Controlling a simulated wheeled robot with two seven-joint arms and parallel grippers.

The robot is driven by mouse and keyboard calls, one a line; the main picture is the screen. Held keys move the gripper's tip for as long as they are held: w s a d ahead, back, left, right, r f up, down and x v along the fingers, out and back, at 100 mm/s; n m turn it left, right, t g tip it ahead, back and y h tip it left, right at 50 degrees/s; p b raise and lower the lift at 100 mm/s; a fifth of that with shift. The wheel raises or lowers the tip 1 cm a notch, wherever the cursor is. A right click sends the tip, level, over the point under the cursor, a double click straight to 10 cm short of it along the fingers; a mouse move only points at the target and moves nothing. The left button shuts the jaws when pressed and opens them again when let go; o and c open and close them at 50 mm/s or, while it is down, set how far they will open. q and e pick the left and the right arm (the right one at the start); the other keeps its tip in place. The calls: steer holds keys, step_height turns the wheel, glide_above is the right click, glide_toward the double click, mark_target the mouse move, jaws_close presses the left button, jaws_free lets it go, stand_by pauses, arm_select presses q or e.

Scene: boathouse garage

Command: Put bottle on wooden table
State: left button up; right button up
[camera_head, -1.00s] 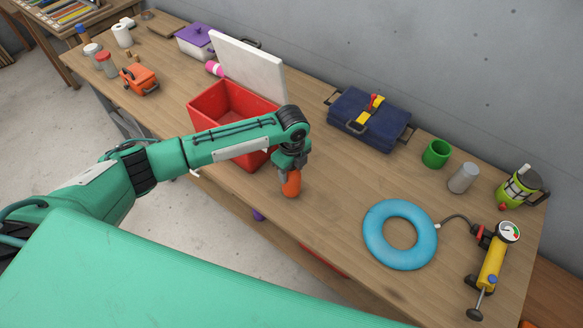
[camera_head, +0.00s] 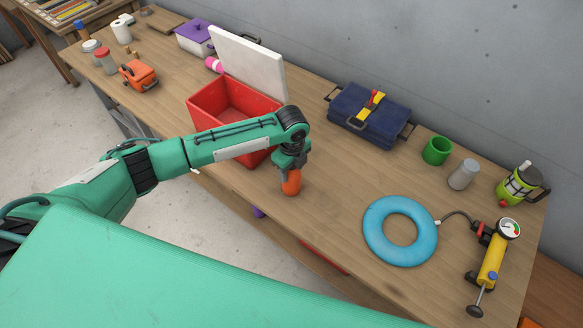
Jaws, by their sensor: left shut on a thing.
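My left gripper (camera_head: 291,170) points down over the near part of the wooden table (camera_head: 335,220), right of the red cooler. It is shut on an orange rounded object (camera_head: 292,186), perhaps the bottle. The fingers hide its upper part. The orange object is at or just above the tabletop near the front edge; I cannot tell if it touches. My right gripper is not in view.
The open red cooler (camera_head: 201,111) with its raised white lid (camera_head: 248,63) stands beside my left arm. A blue ring (camera_head: 377,233), yellow pump (camera_head: 491,262), blue tool bag (camera_head: 350,106) and green mug (camera_head: 437,151) stand right. Bare wood lies between.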

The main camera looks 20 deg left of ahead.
arm_select(q)
steer(key=shift+f, duration=0.2)
steer(key=o, duration=1.6)
steer(key=shift+r+b, duration=0.3)
steer(key=shift+r, duration=0.25)
step_height(320, 180, up, 13)
steer(key=b, duration=0.3)
steer(key=shift+f, duration=0.15)
jaws_close()
